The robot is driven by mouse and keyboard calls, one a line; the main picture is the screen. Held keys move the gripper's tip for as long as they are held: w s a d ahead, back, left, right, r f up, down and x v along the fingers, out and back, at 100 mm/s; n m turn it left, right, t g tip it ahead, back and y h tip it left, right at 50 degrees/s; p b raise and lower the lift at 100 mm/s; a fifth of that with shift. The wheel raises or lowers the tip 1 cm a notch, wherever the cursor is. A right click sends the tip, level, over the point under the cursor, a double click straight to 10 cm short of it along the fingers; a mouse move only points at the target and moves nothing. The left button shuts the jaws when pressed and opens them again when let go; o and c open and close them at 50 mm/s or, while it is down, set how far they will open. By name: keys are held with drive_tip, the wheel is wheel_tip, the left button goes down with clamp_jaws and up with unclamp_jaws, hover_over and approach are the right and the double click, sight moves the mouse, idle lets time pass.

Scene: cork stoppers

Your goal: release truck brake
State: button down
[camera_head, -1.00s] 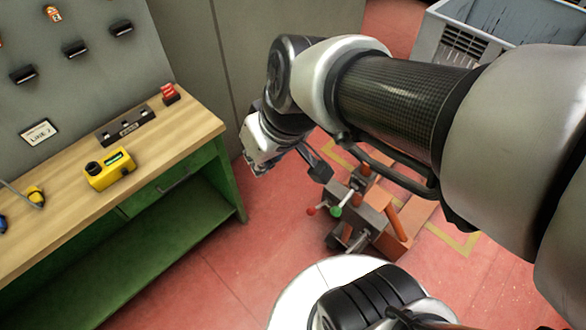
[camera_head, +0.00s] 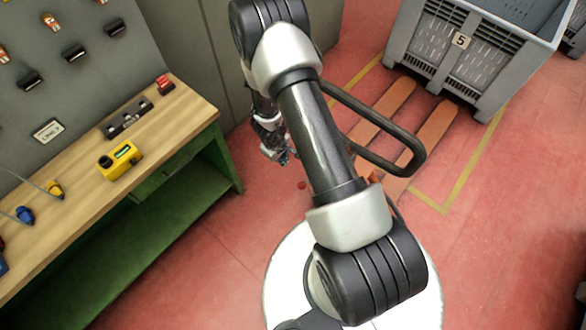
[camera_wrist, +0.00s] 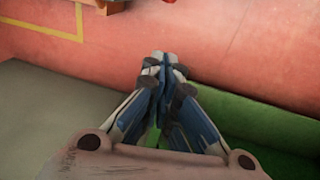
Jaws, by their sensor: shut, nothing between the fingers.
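The orange pallet truck (camera_head: 427,138) is on the red floor, its two forks pointing toward the grey crate. Most of its body is hidden behind my arm. A small red knob (camera_head: 302,185) shows just left of my arm, and a red piece also shows at the top edge of the wrist view (camera_wrist: 178,3). Which control is the brake, I cannot tell. My gripper (camera_head: 284,158) hangs above the floor between the bench and the truck, up and left of the red knob. In the wrist view its fingers (camera_wrist: 161,62) are together and empty.
A wooden-topped green workbench (camera_head: 190,108) stands at left, with a yellow device (camera_head: 120,160) and a red item (camera_head: 165,83) on it. A grey crate (camera_head: 490,65) numbered 5 stands at upper right. Yellow lines (camera_head: 462,180) mark the floor. Floor between bench and truck is clear.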

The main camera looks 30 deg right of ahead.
drive_tip(key=shift+s+d+f, duration=0.3)
drive_tip(key=shift+s+f, duration=0.3)
drive_tip(key=shift+f, duration=0.05)
drive_tip(key=s+d+f+b, duration=0.1)
drive_tip(key=d+f+b, duration=0.2)
drive_tip(key=f+b, duration=0.6)
drive_tip(key=shift+s+f, duration=0.3)
drive_tip(key=shift+f, duration=1.5)
drive_tip(key=shift+s+a+f+h+b, duration=0.1)
drive_tip(key=shift+a+f+h+b, duration=0.15)
drive_tip(key=shift+f+h+b, duration=0.2)
